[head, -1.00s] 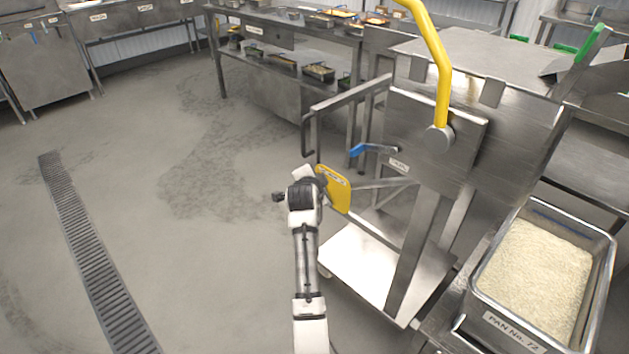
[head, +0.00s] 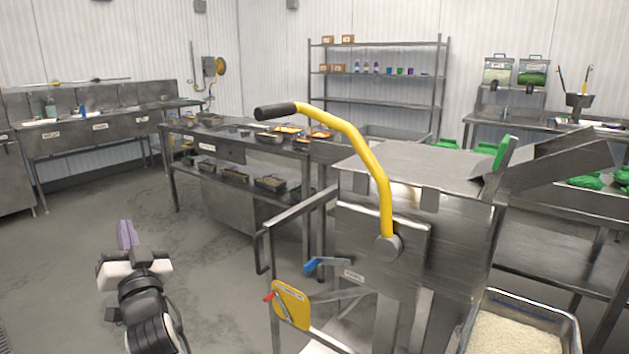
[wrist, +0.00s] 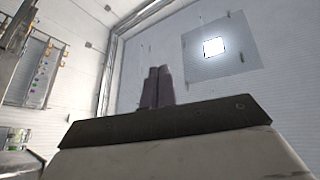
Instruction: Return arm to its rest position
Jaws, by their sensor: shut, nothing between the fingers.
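My gripper (head: 126,235) is at the lower left of the head view, raised in front of my arm over open floor. Its two dark purple fingers point upward and lie together, with nothing between them. In the wrist view the closed fingers (wrist: 157,88) stand against a white wall and a bright ceiling light. The gripper is apart from the steel machine with the yellow lever (head: 375,170). Much of my arm is below the picture edge.
Right of my arm stand a yellow plate (head: 291,304) and a blue-handled valve (head: 311,265) on the machine. A pan of rice (head: 515,335) sits at the lower right. A steel table with food pans (head: 230,150) stands behind. Floor (head: 75,230) around my gripper is clear.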

